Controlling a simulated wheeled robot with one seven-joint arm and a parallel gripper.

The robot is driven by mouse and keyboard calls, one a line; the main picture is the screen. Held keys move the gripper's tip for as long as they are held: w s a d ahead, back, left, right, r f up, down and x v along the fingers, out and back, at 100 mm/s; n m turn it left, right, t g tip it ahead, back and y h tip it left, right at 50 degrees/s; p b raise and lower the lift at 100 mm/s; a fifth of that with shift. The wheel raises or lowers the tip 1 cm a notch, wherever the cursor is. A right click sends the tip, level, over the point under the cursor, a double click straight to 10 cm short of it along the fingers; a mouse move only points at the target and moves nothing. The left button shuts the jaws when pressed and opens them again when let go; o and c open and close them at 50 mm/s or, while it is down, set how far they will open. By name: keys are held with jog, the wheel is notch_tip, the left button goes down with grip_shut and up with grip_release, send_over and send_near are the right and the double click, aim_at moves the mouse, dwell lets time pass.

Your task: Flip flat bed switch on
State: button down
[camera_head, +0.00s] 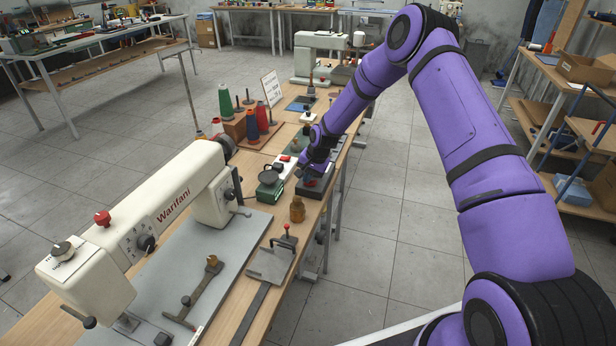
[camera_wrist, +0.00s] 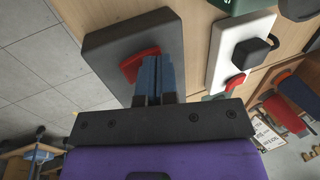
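A dark grey flat box (camera_wrist: 105,48) with a red switch (camera_wrist: 138,62) lies on the wooden workbench. In the wrist view my gripper (camera_wrist: 158,62) has its two blue fingers close together, with no object seen between them. The fingertips are at the right edge of the red switch and hide part of it; I cannot tell whether they touch it. In the head view the dark box (camera_head: 313,188) is at the bench's right edge, with my gripper (camera_head: 312,172) just above it. The switch's on or off position cannot be told.
A white box (camera_wrist: 222,66) with a black knob and a red button sits beside the dark box. The Warifani sewing machine (camera_head: 165,215), a small brown bottle (camera_head: 297,209), a green scale-like device (camera_head: 269,188) and thread spools (camera_head: 262,118) crowd the bench.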

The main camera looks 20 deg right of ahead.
aim_at(312, 182)
jog(key=shift+s+d+r, duration=0.2)
jog(key=shift+s+d, duration=0.25)
jog(key=shift+d, duration=0.15)
jog(key=shift+r, duration=0.1)
notch_tip(312, 182, up, 14)
dwell(0.6)
